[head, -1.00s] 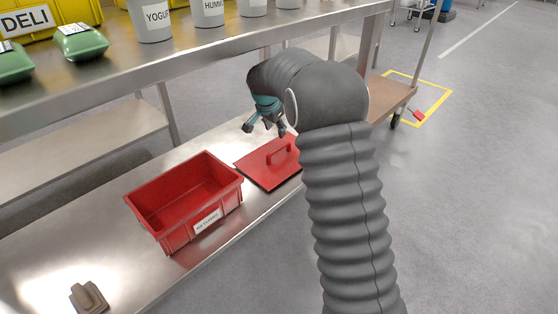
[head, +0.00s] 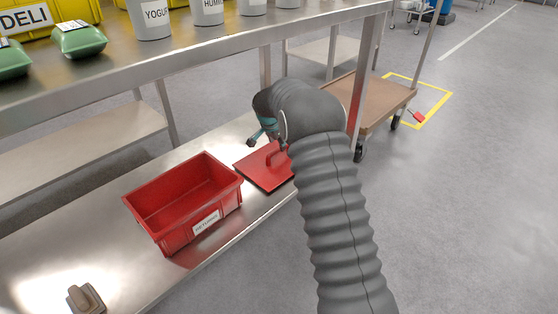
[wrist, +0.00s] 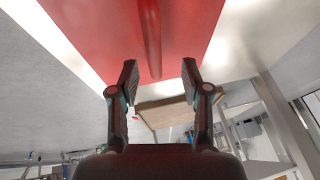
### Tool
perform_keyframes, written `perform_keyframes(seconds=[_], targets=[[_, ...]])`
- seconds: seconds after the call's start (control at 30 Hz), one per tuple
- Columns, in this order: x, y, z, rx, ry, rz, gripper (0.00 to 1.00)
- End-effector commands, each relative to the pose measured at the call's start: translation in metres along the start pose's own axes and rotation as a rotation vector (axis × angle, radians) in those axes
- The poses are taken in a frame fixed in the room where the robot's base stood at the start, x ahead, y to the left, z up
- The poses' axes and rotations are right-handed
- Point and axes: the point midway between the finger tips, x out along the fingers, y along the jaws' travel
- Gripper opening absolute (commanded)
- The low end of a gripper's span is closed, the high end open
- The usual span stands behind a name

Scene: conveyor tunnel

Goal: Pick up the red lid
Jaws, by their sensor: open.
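The red lid (head: 262,172) lies flat on the steel bench, just right of the red bin. It has a raised red handle (head: 272,158) on top. My gripper (head: 266,139) is low over the lid, close to the handle, partly hidden by my arm. In the wrist view my gripper (wrist: 160,78) is open and empty. The lid (wrist: 195,20) fills the top of that view, and its handle (wrist: 151,40) runs toward the space between the fingertips. I cannot tell whether the fingers touch it.
An empty red bin (head: 195,214) with a label stands on the bench (head: 110,247). A brown block (head: 86,298) is at the lower left. A shelf (head: 220,48) with green packs and tubs overhangs behind. A brown cart (head: 372,100) stands beyond. Open floor lies at right.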

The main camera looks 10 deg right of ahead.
Motion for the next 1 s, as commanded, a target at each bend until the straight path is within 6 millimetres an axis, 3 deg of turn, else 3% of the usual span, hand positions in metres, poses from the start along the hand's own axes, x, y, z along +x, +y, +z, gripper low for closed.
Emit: perform_keyframes(seconds=[0.3, 0.57, 0.6, 0.8, 1.0], targets=[[0.042, 0.007, 0.004, 0.000, -0.001, 0.001, 0.48], [0.047, 0.007, 0.003, 0.000, 0.000, 0.000, 0.48], [0.047, 0.007, 0.003, 0.000, 0.000, 0.000, 0.45], [0.047, 0.007, 0.004, 0.000, -0.001, 0.000, 0.00], [0.046, 0.007, 0.003, 0.000, 0.000, 0.000, 0.00]])
